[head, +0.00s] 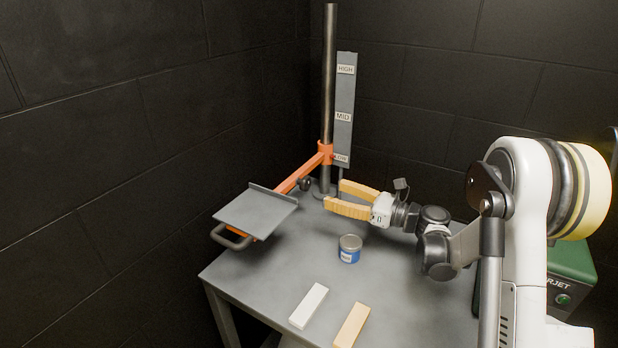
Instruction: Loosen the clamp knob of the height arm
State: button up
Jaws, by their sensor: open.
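The height arm (298,176) is an orange bar with a collar around the upright grey post (328,90), level with the LOW label. It carries a grey tray (256,212) at its left end. A small dark knob (305,184) shows beside the bar near the collar; I take it for the clamp knob. My gripper (332,196) has tan fingers, is open and empty, and points left. Its fingertips appear just right of the knob and in front of the post's foot. I see no contact with the knob, though the depth gap is hard to tell.
A blue can (350,248) stands on the grey table (400,300) below my gripper. A white block (308,306) and a tan block (351,325) lie near the front edge. A label board (344,100) stands behind the post. A green case (572,270) is at right.

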aim_at(308, 185)
jog(key=b+x, duration=0.2)
jog(key=x, duration=0.7)
jog(key=shift+a, duration=0.3)
jog(key=c, duration=1.2)
